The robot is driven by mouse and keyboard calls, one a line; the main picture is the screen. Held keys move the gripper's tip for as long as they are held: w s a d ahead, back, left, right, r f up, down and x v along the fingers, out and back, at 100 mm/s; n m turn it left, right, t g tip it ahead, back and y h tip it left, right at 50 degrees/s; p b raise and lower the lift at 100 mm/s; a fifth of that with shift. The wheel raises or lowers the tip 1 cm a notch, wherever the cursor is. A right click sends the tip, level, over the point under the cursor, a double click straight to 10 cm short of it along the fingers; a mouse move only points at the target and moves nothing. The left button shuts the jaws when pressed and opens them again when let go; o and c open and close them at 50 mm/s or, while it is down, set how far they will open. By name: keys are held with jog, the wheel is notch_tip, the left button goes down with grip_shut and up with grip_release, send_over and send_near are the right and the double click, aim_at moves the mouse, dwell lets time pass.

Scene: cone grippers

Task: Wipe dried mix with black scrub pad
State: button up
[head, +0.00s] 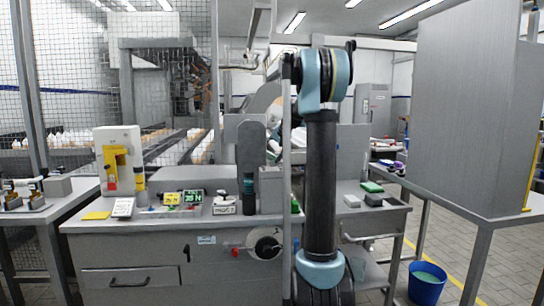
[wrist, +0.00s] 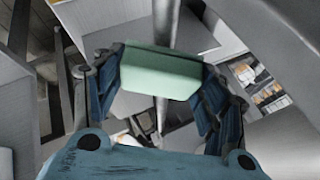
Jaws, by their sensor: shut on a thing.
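In the wrist view my gripper (wrist: 162,76) is shut on a pale green block (wrist: 160,72), held across between the two fingers. Only its smooth green face shows; its other side is hidden. In the head view my gripper cannot be made out behind my arm. A dark pad-like block (head: 373,200), possibly the black scrub pad, lies on the side cart (head: 399,208) at the right of the bench. I cannot make out any dried mix in either view.
A green block (head: 372,187) and a light grey block (head: 351,201) lie on the cart beside the dark one. The grey bench (head: 130,226) carries a yellow-and-white device (head: 120,160) and small displays. A blue bucket (head: 426,284) stands on the floor. A large grey cabinet (head: 470,115) blocks the right.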

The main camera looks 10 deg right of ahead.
jog(key=shift+a+f, duration=0.2)
jog(key=shift+f, duration=0.15)
dwell(0.3)
jog(key=shift+w, duration=5.55)
jog(key=shift+s, duration=0.15)
jog(key=shift+s+f, duration=0.1)
jog(key=shift+s, duration=5.35)
jog(key=shift+d+r, duration=0.5)
jog(key=shift+r, duration=0.4)
jog(key=shift+d+r, duration=0.45)
jog(key=shift+r, duration=0.4)
jog(key=shift+d+r, duration=0.5)
jog(key=shift+r, duration=0.4)
